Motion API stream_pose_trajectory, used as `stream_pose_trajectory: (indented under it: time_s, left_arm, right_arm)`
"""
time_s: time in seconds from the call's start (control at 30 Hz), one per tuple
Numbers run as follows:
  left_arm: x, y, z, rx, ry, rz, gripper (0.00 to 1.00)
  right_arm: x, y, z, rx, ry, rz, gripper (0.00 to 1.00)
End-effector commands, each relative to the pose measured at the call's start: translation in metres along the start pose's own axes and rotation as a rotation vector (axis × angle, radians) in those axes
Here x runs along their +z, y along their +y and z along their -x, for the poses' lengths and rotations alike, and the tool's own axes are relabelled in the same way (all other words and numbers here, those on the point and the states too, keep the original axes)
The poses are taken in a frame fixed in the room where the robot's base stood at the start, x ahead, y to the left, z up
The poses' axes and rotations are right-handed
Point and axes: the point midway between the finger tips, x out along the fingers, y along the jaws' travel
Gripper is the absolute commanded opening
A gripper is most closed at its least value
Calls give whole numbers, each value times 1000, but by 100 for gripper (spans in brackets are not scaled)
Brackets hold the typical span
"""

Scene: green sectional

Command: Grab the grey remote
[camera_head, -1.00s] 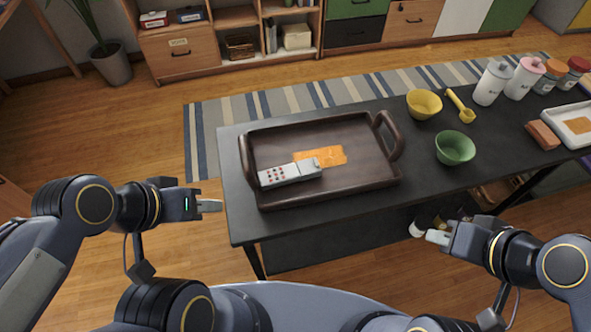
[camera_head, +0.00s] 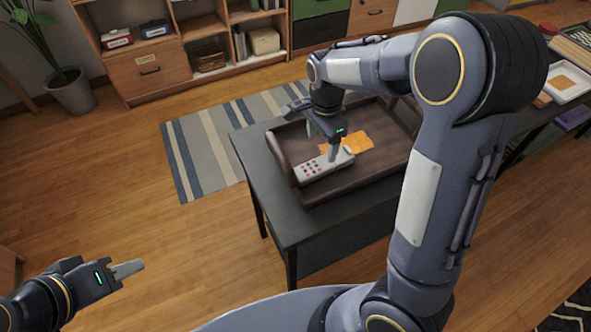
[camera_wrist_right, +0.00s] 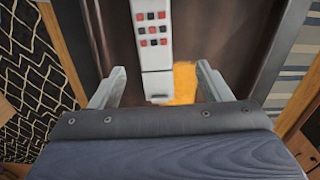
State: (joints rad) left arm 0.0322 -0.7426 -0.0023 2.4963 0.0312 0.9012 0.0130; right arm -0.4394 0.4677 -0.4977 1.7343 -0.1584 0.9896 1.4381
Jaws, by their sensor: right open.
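The grey remote (camera_head: 322,168), with red and dark buttons, lies in the brown tray (camera_head: 370,185) on the dark table. My right gripper (camera_head: 334,152) is over the tray, just above the remote's right end. In the right wrist view the remote (camera_wrist_right: 154,45) lies ahead, between the lines of the two open, empty fingers (camera_wrist_right: 160,88). It looks apart from both fingers. My left gripper (camera_head: 128,269) is low at the left, away from the table; its jaw gap cannot be made out.
An orange patch (camera_head: 356,142) lies on the tray floor beside the remote, also seen in the right wrist view (camera_wrist_right: 183,85). The tray's raised walls surround the remote. My right arm hides much of the table's right part. A white tray (camera_head: 566,84) shows at the far right.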

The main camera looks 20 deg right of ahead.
Motion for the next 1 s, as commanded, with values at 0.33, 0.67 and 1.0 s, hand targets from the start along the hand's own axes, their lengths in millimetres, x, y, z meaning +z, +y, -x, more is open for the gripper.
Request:
stream_pose_trajectory:
  time_s: [0.33,0.67,1.0]
  left_arm:
    - [2,-2,-4,0,0,0,36]
    - [4,-3,-7,0,0,0,36]
    - [4,-3,-7,0,0,0,36]
  right_arm:
    - [2,4,-40,6,1,-5,71]
    - [4,7,-77,2,0,-4,71]
    - [4,7,-77,1,0,-4,54]
